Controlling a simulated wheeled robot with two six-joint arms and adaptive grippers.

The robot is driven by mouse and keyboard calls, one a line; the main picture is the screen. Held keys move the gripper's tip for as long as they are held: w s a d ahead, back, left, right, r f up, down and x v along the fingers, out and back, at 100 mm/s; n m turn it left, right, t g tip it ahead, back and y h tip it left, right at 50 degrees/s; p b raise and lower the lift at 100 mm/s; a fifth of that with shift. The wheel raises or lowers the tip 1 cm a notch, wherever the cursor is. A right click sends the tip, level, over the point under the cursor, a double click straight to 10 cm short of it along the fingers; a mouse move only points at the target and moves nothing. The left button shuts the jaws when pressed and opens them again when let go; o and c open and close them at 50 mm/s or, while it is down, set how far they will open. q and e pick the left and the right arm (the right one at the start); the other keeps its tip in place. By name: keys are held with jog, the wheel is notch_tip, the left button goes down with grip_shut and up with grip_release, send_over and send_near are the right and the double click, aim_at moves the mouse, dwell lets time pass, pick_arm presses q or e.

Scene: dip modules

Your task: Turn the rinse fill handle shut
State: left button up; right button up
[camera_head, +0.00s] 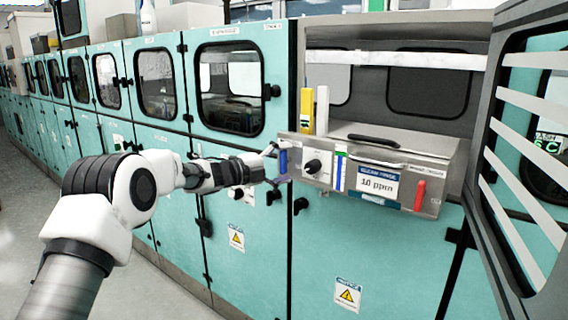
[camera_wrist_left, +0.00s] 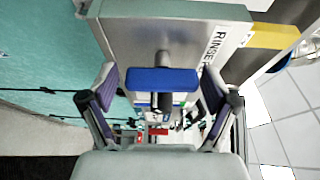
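The rinse fill handle (camera_head: 283,161) is a blue bar on the left end of the grey rinse module (camera_head: 438,172). It stands upright in the head view. In the left wrist view the blue handle (camera_wrist_left: 162,80) lies across the picture on a short grey stem, beside a label starting "RINSE". My left gripper (camera_head: 276,164) is at the handle. In the left wrist view its fingers (camera_wrist_left: 160,90) are spread on either side of the bar, with a gap at each end. My right gripper is not in view.
The module front carries a black knob (camera_head: 313,166), a "10 ppm" panel (camera_head: 377,185) and a red handle (camera_head: 420,195). A yellow block (camera_head: 307,110) stands behind. A slatted open door (camera_head: 515,170) is at the right. Teal cabinets (camera_head: 160,130) line the left.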

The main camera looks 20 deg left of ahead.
pick_arm(q)
jog(key=shift+s+a, duration=0.1)
jog(key=shift+a, duration=0.05)
jog(key=v, duration=1.1)
jog(key=shift+s+a, duration=0.15)
jog(key=shift+s, duration=0.15)
